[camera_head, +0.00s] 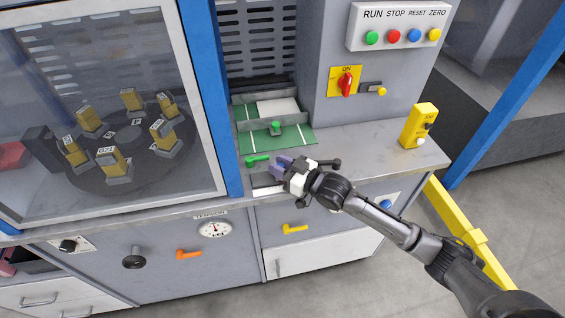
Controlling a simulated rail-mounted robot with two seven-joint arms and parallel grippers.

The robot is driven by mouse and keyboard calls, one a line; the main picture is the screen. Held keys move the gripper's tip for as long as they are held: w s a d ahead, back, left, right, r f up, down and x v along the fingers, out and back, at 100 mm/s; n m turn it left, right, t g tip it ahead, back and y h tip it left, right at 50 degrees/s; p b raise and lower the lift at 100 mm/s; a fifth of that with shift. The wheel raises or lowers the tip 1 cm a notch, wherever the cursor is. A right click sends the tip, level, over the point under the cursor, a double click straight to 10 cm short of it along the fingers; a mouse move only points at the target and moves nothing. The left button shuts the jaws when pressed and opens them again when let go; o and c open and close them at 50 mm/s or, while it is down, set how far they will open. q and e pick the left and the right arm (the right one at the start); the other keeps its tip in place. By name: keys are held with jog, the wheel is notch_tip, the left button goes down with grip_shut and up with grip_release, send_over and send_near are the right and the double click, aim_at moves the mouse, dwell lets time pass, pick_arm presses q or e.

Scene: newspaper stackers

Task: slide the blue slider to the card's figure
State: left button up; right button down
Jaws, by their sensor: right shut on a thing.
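My right gripper (286,169) reaches in from the lower right to the counter's front edge, beside the green mat. It is shut on a small blue-violet piece (282,162), which I take for the blue slider; the fingers hide most of it. A dark and white strip (268,190) lies just left of and below the gripper, partly covered, and its marks are too small to read. A white sheet (278,107) lies at the back of the green mat; no figure on it can be read. My left gripper is not in view.
A green handle (257,160) sits close left of the gripper. A green knob (275,128) stands on the green mat (300,138). A yellow box (418,125) stands at the counter's right end. A blue post (212,95) and glazed door bound the left. The counter between gripper and yellow box is mostly clear.

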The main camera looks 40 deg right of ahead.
jog(key=c, duration=0.9)
grip_release()
jog(key=shift+s+d, duration=0.1)
jog(key=p+v, duration=0.2)
jog(key=v, duration=1.1)
jog(key=shift+s+d+p, duration=0.1)
jog(key=shift+s+p, duration=0.15)
jog(key=shift+p, duration=0.05)
